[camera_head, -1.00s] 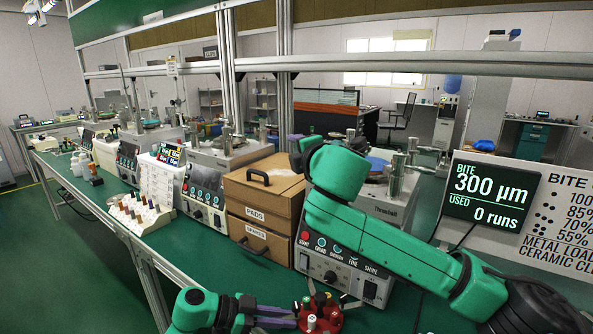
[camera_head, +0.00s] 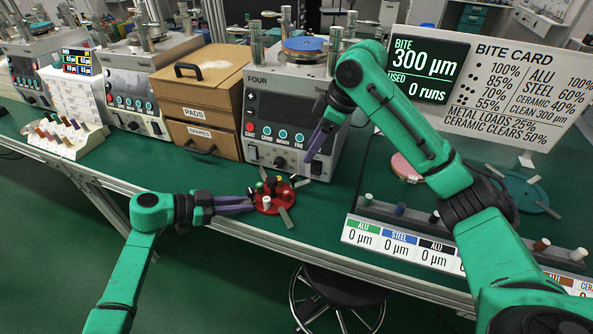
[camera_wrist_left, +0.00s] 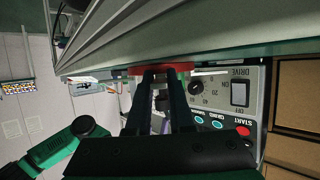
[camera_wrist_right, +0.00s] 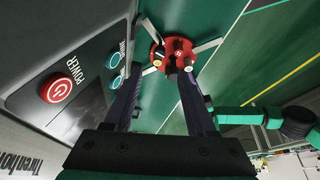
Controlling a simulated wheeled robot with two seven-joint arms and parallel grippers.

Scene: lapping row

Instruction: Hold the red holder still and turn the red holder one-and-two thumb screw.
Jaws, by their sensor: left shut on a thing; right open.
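The red holder (camera_head: 264,207) is a round red piece on the green bench, with several colored knobs on top and flat metal arms sticking out. It also shows in the right wrist view (camera_wrist_right: 157,55) and as a red edge in the left wrist view (camera_wrist_left: 150,71). My left gripper (camera_head: 252,205) is shut on the holder's left side. My right gripper (camera_head: 310,157) is open and empty, above and to the right of the holder, in front of the machine. In the right wrist view the holder lies beyond and between its fingers. I cannot tell which knob is the one-and-two thumb screw.
The machine marked FOUR (camera_head: 290,105) stands right behind the holder. Cardboard drawers (camera_head: 195,105) are to its left. A rack with labelled cards (camera_head: 400,240) and a pink disc (camera_head: 404,166) lie to the right. The bench's front edge is close to the holder.

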